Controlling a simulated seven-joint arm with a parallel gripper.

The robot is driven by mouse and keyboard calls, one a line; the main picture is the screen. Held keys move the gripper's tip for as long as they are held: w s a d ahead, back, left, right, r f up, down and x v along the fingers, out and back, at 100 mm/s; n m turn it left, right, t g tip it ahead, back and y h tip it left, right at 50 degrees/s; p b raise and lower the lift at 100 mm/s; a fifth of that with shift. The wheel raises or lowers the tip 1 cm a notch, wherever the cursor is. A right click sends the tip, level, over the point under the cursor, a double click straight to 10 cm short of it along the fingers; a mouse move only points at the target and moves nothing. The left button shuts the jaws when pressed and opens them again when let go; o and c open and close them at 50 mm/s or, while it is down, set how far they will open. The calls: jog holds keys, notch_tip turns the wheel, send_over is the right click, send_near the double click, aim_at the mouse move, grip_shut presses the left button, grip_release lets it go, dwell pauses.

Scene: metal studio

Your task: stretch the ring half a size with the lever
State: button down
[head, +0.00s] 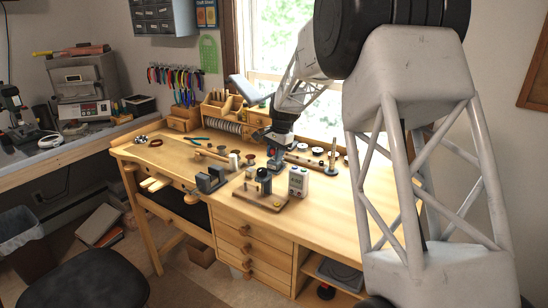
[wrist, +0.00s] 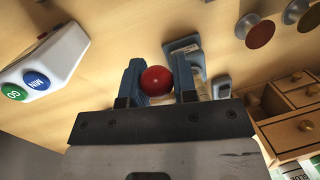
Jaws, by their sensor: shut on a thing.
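My gripper (wrist: 156,82) has its two blue fingers closed on either side of a red ball knob (wrist: 155,80), which looks like the end of the lever. A blue-grey metal base (wrist: 183,44), apparently part of the ring stretcher, shows just past the fingers. In the head view my gripper (head: 278,142) reaches down over the bench, and the stretcher (head: 275,164) stands under it, mostly covered by it. I cannot make out the ring or the lever's shaft.
A white box with GO and MIN buttons (wrist: 45,62) stands near the gripper. A wooden board with a dark fixture (head: 264,184) and a grey block (head: 210,180) are in front. Spools (wrist: 260,33) stand nearby, and a small drawer unit (wrist: 290,115) is close behind.

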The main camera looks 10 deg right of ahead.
jog(key=shift+w+d+r, duration=0.5)
jog(key=shift+r, duration=0.1)
jog(key=c, duration=1)
grip_release()
jog(key=shift+o, duration=0.2)
notch_tip(320, 180, up, 8)
jog(key=d, duration=0.1)
jog(key=shift+d+f, duration=0.15)
jog(key=shift+d, duration=0.05)
jog(key=shift+s, duration=0.1)
